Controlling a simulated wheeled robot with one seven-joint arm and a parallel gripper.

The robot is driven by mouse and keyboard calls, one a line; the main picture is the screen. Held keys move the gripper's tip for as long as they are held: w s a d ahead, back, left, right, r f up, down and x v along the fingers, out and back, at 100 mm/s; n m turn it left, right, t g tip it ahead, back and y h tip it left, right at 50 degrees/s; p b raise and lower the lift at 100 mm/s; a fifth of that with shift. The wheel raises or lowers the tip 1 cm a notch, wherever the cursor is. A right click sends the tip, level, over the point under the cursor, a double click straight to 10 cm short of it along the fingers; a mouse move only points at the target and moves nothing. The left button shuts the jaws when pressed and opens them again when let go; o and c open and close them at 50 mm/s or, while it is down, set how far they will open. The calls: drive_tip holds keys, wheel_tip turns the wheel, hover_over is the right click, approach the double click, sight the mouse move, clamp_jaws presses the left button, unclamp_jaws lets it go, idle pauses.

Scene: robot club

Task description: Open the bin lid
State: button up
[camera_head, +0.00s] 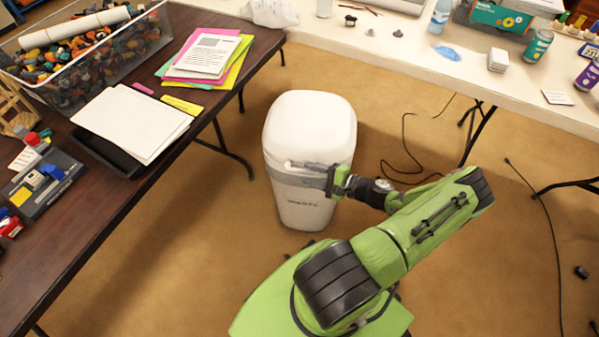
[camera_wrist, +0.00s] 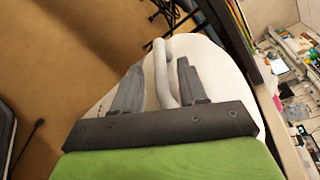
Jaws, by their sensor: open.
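A white bin (camera_head: 310,120) with rounded corners stands on the floor between the two tables. Its domed white lid (camera_head: 312,108) is down on the body, above a grey band. A pale bar handle (camera_head: 297,164) runs along the front of the bin near that band. My gripper (camera_head: 328,180) is at the front of the bin by the handle. In the wrist view my gripper (camera_wrist: 159,66) is open, and the handle (camera_wrist: 162,72) lies between its two fingers with gaps on both sides. Part of the bin's front is hidden by my gripper.
A dark table (camera_head: 150,185) at left holds papers, a clear box of parts and gadgets. A white table (camera_head: 420,50) at the back carries cans, a bottle and boxes. Black cables (camera_head: 405,140) lie on the floor right of the bin. The carpet left of the bin is clear.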

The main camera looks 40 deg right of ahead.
sight(306, 173)
drive_tip(key=x, duration=0.4)
drive_tip(key=shift+w+b, duration=0.2)
drive_tip(key=shift+b, duration=0.1)
clamp_jaws()
